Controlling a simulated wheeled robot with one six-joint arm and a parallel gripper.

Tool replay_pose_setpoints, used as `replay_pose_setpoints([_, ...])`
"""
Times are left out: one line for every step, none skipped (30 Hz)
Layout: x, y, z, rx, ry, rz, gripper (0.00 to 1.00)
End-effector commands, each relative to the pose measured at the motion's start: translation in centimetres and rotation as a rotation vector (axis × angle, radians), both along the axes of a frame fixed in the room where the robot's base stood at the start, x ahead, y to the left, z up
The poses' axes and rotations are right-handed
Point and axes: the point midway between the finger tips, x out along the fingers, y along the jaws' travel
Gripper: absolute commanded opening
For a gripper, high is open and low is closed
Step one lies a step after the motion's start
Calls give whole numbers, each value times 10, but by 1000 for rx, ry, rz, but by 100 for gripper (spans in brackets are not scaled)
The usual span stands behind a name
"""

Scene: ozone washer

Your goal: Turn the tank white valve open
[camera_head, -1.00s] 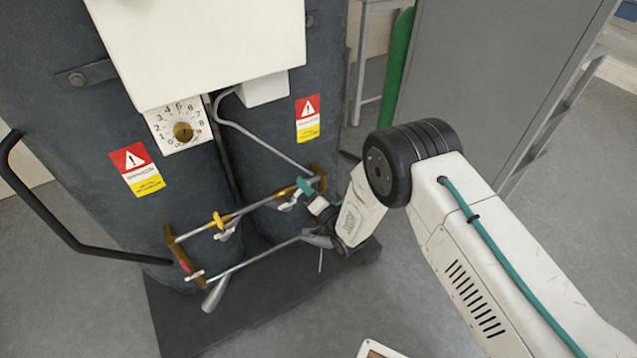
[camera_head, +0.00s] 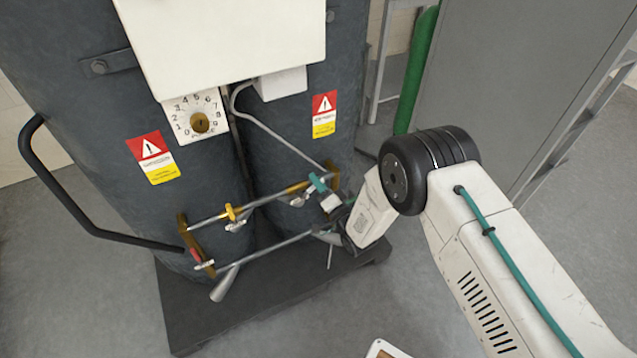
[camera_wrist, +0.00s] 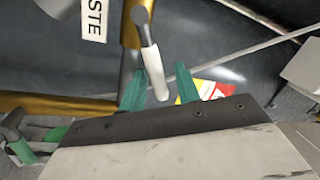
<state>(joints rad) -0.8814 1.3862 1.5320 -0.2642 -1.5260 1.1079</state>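The white valve (camera_wrist: 154,72) is a short lever with a white sleeve on a grey stem. In the wrist view it hangs from a brass fitting, its sleeve end between my two teal fingertips. My gripper (camera_wrist: 160,88) is open, with a gap visible between the fingers and the sleeve; contact is unclear. In the head view my gripper (camera_head: 324,186) is at the right end of the pipework, low on the front of the dark tanks (camera_head: 205,210).
A yellow-handled valve (camera_head: 232,212) and a red-handled valve (camera_head: 196,255) are left along the pipes. A green handle (camera_wrist: 52,136) shows at the wrist view's lower left. A white box (camera_head: 225,45) and dial (camera_head: 199,121) are above. A black handrail (camera_head: 75,205) curves left.

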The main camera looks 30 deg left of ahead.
Motion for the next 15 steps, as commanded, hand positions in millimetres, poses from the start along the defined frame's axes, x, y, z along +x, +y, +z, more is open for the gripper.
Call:
replay_pose_setpoints([1, 0, 0, 0, 0, -1, 35])
replay_pose_setpoints([1, -1, 0, -1, 1, -2, 35])
replay_pose_setpoints([1, -1, 0, -1, 1, -2, 35])
replay_pose_setpoints([0, -3, -1, 0, 1, -3, 35])
replay_pose_setpoints([0, -5, -1, -1, 1, -3, 35])
replay_pose_setpoints([-2, -8, -2, -1, 1, -3, 35])
replay_pose_setpoints([-3, -12, -3, -1, 1, -3, 35])
replay_pose_setpoints([-5, -16, -4, -3, 2, -3, 35])
replay_pose_setpoints([-8, -22, -5, -3, 2, -3, 35])
replay_pose_setpoints([-11, -26, -6, -3, 2, -2, 35])
replay_pose_setpoints([-13, -31, -7, -3, 2, -2, 35])
replay_pose_setpoints([-16, -38, -8, -3, 1, -1, 35])
replay_pose_setpoints([-18, -42, -9, -3, 1, -1, 35])
replay_pose_setpoints([-20, -47, -9, -3, 1, -1, 35])
replay_pose_setpoints([-23, -52, -10, -2, 2, -1, 35])
